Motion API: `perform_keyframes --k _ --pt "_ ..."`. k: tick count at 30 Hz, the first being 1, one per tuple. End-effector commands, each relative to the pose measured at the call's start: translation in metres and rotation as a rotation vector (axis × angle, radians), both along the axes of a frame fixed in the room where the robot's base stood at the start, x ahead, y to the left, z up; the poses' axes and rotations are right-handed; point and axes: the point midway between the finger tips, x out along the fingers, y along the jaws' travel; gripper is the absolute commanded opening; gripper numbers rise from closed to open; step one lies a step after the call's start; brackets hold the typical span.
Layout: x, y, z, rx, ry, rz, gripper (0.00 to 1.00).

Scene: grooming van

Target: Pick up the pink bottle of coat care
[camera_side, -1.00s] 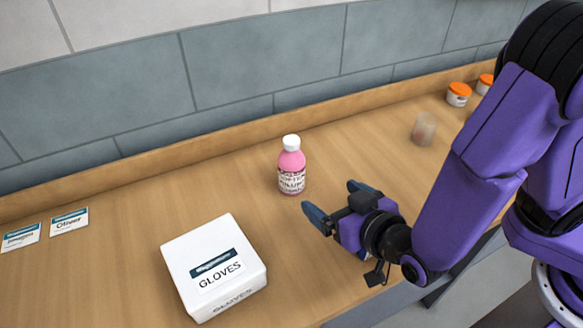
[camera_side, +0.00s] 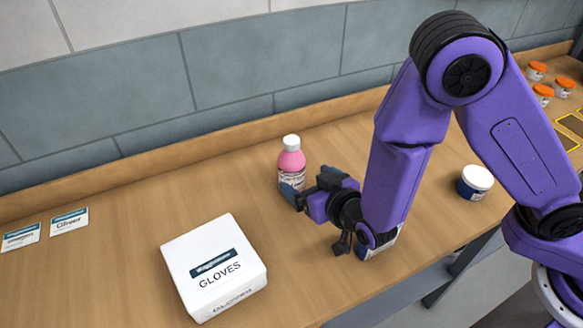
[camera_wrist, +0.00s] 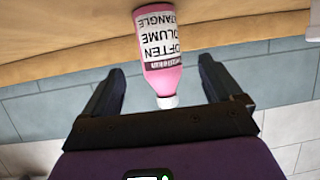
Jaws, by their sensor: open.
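The pink bottle (camera_side: 291,162) stands upright on the wooden counter, with a white cap and a white printed label. My gripper (camera_side: 308,186) is at the bottle's near right side in the side view, and its fingers partly cover the bottle's lower part. In the wrist view the bottle (camera_wrist: 158,50) appears upside down, ahead of and between the two open dark fingers of my gripper (camera_wrist: 160,78). Whether a finger touches the bottle cannot be told.
A white gloves box (camera_side: 213,267) sits at the near left of the bottle. Two small cards (camera_side: 69,222) lie at the far left. A white tub with a blue band (camera_side: 474,182) and several orange-lidded jars (camera_side: 543,91) stand to the right. A tiled wall and wooden ledge (camera_side: 200,152) bound the back.

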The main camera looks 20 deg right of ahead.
Motion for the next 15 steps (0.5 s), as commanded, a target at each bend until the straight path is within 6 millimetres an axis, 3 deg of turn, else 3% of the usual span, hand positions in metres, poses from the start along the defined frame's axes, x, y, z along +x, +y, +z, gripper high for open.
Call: perform_keyframes --k 3,11,15 --pt "0.016 0.000 -0.007 0.001 0.001 -0.004 0.92" --pt "0.032 0.001 -0.013 -0.001 0.001 -0.002 0.92" --pt "0.049 0.002 -0.021 0.000 0.000 -0.004 0.92"
